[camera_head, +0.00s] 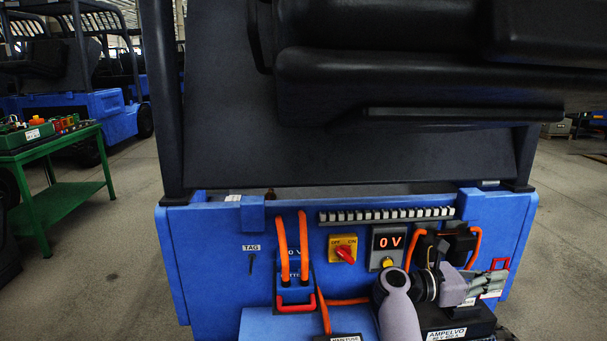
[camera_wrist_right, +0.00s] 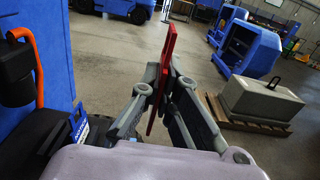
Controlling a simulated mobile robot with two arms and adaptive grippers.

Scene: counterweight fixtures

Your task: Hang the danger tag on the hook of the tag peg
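The danger tag (camera_wrist_right: 166,70) is a thin red plate, seen nearly edge-on in the right wrist view. My right gripper (camera_wrist_right: 161,88) is shut on it, with the tag between the two grey fingers and sticking out beyond them. In the head view my right gripper (camera_head: 497,279) is at the right end of the blue truck body, and a red edge of the tag (camera_head: 500,263) shows above its fingers. The tag peg (camera_head: 251,265) is a small dark peg under the TAG label (camera_head: 251,247), far left of the gripper. My left gripper is out of view.
A black AMPELVO box (camera_head: 452,325) lies below my right arm. A green table (camera_head: 60,200) stands left.

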